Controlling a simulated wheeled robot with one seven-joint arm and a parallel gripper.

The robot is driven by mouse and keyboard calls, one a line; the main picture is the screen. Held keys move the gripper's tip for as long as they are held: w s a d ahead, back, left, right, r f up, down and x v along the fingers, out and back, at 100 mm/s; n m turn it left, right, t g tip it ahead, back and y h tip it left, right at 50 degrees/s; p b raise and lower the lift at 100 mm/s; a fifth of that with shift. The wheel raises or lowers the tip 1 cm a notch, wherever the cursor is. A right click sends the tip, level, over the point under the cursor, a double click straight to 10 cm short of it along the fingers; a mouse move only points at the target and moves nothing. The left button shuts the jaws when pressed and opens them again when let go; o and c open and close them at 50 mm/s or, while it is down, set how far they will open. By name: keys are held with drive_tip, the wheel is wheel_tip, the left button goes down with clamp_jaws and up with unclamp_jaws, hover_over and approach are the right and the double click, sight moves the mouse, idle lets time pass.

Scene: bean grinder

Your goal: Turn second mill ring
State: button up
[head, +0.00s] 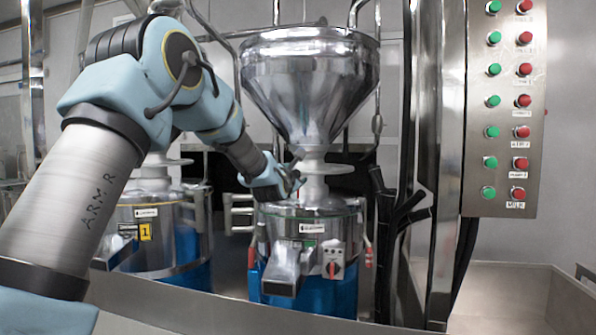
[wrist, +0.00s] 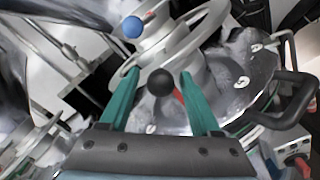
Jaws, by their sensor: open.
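The second mill (head: 345,228) stands under a large steel hopper (head: 310,85), with a blue base. Its pale grey ring (head: 318,166) is around the neck below the hopper. The ring (wrist: 193,45) also shows in the wrist view, with a blue ball knob (wrist: 133,27) and a black ball knob (wrist: 160,81) near it. My gripper (head: 293,182) is at the left side of the neck. In the wrist view my gripper (wrist: 160,74) is open, its teal fingers on either side of the black knob. Contact with the knob cannot be told. A red rod shows beside the knob.
Another mill (head: 150,235) with a yellow "1" label stands to the left. A button panel (head: 507,110) with green and red buttons hangs at the right, beside a steel column (head: 440,160). In the wrist view a black handle (wrist: 290,105) sticks out on the right.

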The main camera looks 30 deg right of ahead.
drive_tip(key=p+x, duration=0.1)
drive_tip(key=x, duration=0.5)
drive_tip(key=shift+d+p, duration=0.1)
drive_tip(key=shift+p, duration=0.2)
clamp_jaws()
idle(1.1)
